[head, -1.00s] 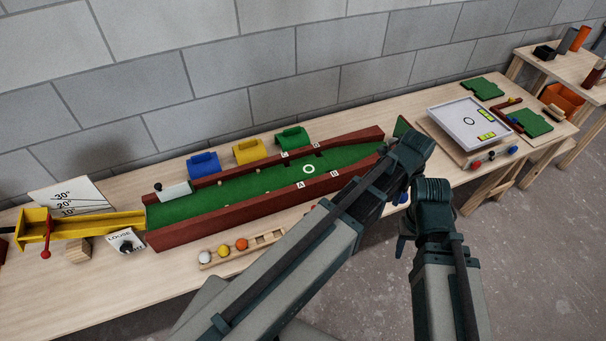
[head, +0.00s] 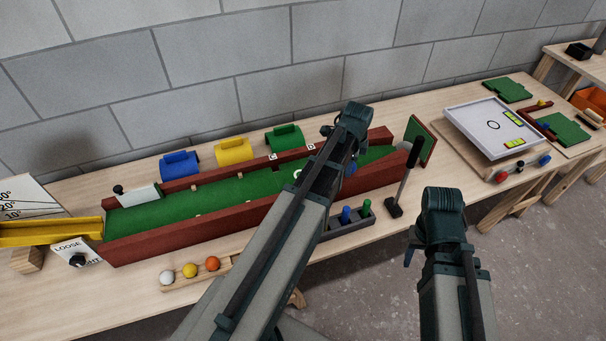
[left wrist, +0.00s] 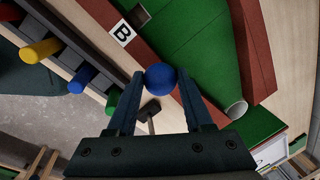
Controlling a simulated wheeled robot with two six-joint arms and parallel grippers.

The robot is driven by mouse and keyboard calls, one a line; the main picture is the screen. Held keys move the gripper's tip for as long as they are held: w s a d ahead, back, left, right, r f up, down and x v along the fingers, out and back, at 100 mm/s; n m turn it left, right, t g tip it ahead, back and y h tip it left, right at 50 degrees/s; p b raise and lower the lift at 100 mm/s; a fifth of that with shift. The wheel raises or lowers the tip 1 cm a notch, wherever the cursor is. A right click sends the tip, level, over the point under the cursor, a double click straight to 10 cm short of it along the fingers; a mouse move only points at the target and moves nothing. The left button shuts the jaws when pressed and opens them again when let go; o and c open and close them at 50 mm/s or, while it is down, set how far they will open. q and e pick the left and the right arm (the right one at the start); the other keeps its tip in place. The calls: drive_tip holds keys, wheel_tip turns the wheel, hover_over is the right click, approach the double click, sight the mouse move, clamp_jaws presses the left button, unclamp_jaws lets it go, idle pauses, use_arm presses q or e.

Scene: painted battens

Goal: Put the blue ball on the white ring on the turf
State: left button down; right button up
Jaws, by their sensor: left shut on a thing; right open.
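The blue ball (left wrist: 160,78) is held between the two fingertips of my left gripper (left wrist: 161,88) in the left wrist view. In the head view the ball (head: 350,169) shows partly behind my left gripper (head: 346,158), over the right part of the green turf (head: 230,187). The white ring (head: 297,173) on the turf is mostly hidden by my left arm, to the left of the ball. It is not seen in the left wrist view. My right gripper (head: 409,257) is open and empty, in front of the table edge.
Red-brown walls (head: 190,235) border the turf lane. A putter (head: 405,175) stands at its right end. A grey rack (head: 357,226) with coloured pegs is in front. A wooden rack (head: 195,278) holds white, yellow and orange balls. Blue, yellow and green boxes (head: 233,151) stand behind the lane.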

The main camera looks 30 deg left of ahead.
use_arm(q)
drive_tip(key=s+a, duration=0.1)
drive_tip(key=a, duration=0.3)
drive_tip(key=s+a+f+b, duration=0.1)
drive_tip(key=s+a, duration=0.1)
drive_tip(key=a, duration=0.3)
drive_tip(key=s+a, duration=0.1)
drive_tip(key=a, duration=0.4)
drive_tip(key=shift+s+f, duration=0.15)
drive_tip(key=shift+s, duration=0.05)
drive_tip(key=shift+s+a, duration=0.15)
drive_tip(key=shift+a, duration=0.2)
drive_tip(key=f+b, duration=0.3)
drive_tip(key=b, duration=0.1)
drive_tip(key=shift+a+f, duration=0.2)
drive_tip(key=shift+f, duration=0.15)
drive_tip(key=shift+f, duration=0.2)
drive_tip(key=shift+c, duration=1.5)
unclamp_jaws()
drive_tip(key=shift+r, duration=0.1)
drive_tip(key=shift+r, duration=0.15)
